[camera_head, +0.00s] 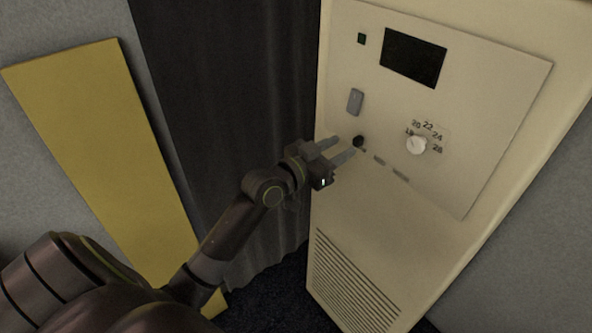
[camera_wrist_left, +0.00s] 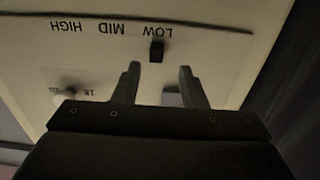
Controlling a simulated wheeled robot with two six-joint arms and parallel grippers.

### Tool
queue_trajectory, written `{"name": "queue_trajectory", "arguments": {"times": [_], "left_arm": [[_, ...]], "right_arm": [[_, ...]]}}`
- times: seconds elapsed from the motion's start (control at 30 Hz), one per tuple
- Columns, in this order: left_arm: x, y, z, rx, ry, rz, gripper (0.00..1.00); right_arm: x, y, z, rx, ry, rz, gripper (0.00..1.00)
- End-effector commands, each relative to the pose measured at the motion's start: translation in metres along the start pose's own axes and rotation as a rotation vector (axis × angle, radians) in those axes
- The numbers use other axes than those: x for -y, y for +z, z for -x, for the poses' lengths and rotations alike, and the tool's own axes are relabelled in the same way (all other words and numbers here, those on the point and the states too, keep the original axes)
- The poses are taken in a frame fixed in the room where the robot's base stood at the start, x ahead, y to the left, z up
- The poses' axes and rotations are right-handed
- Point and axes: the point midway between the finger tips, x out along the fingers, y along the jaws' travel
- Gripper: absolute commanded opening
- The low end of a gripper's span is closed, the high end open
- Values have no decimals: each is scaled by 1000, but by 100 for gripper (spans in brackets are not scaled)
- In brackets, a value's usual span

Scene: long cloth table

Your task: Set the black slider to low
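The black slider (camera_head: 358,141) is a small dark knob on the cream panel, at the left end of a row of marks. In the left wrist view the black slider (camera_wrist_left: 156,52) sits beside the upside-down word LOW, with MID and HIGH farther left. My left gripper (camera_head: 345,147) is just left of the knob, with its two fingers apart and nothing held. In the left wrist view the left gripper (camera_wrist_left: 158,72) has the knob just beyond its fingertips, lined up with the gap. Contact cannot be told. My right gripper is not in view.
A vent (camera_head: 350,287) is below. A dark curtain (camera_head: 225,100) and a yellow board (camera_head: 105,140) stand left.

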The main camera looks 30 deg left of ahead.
Motion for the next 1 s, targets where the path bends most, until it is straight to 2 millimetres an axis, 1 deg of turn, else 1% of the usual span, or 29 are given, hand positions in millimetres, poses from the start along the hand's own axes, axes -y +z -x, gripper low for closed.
{"name": "queue_trajectory", "arguments": {"times": [0.03, 0.2, 0.4, 0.5, 0.7, 0.83, 1.0], "left_arm": [[1, 3, 13, 3, -1, -7, 38], [1, 3, 52, 5, 0, -8, 38], [2, 2, 93, 6, -2, -7, 38], [1, 1, 110, 6, 0, -7, 38], [2, 1, 130, 4, -3, -3, 38], [1, 0, 136, 2, -1, -2, 38], [1, 0, 137, 0, -1, -2, 38]], "right_arm": [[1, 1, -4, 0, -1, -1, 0], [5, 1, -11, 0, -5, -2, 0], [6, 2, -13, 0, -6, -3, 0], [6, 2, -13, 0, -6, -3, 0], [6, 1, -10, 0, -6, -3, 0], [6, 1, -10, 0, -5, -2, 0], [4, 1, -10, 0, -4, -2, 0]]}}
